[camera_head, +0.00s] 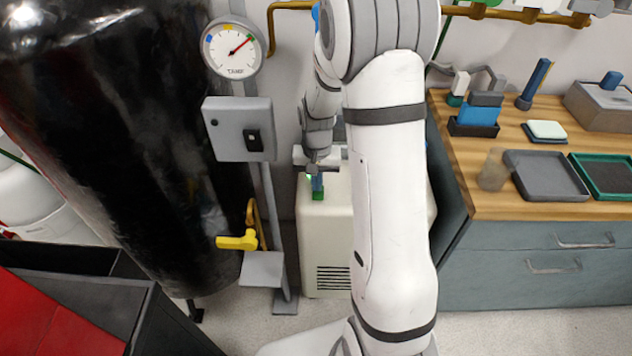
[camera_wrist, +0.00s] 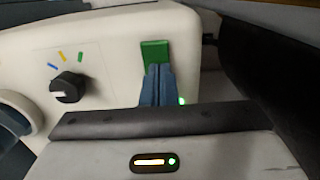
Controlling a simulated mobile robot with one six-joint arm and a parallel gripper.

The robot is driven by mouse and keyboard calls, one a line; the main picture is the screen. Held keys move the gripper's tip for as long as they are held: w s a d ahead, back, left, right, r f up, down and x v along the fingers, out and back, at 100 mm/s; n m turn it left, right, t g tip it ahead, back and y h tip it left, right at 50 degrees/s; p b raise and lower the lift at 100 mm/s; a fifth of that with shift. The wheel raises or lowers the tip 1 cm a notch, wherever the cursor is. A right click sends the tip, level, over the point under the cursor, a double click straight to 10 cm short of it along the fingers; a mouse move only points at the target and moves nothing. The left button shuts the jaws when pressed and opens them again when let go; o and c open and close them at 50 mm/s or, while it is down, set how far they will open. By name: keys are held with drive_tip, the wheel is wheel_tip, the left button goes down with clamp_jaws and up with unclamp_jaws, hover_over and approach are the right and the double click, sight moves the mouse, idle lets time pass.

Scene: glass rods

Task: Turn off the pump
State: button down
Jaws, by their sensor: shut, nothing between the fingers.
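The pump is a cream-white box (camera_head: 325,232) with a slotted vent, standing on the floor behind my arm. In the wrist view its panel (camera_wrist: 110,40) shows a black knob (camera_wrist: 68,87) with blue, yellow and green marks, and a green rectangular switch (camera_wrist: 154,52). A small green light glows beside my fingertips. My gripper (camera_wrist: 158,68) is shut and empty, its blue-grey fingertips overlapping the lower part of the switch. I cannot tell whether they touch it. In the head view my gripper (camera_head: 316,182) is over the pump's top, by the green switch (camera_head: 318,195).
A large black tank (camera_head: 120,150) stands at left. Beside it a post carries a gauge (camera_head: 233,48), a grey switch box (camera_head: 238,130) and a yellow valve handle (camera_head: 238,241). A wooden-topped bench (camera_head: 480,200) with trays is close on the right.

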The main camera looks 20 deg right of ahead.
wheel_tip(320, 180, up, 14)
drive_tip(key=p, duration=0.3)
drive_tip(key=shift+f, duration=0.2)
drive_tip(key=s+a+r+n+t, duration=0.1)
drive_tip(key=s+a+r+n, duration=0.1)
drive_tip(key=s, duration=0.7)
drive_tip(key=s+a+r+n+t, duration=0.1)
drive_tip(key=s+r, duration=0.4)
drive_tip(key=s, duration=0.5)
drive_tip(key=shift+s+a+r+n, duration=0.25)
drive_tip(key=shift+a+r+n, duration=0.05)
drive_tip(key=shift+a+n, duration=0.25)
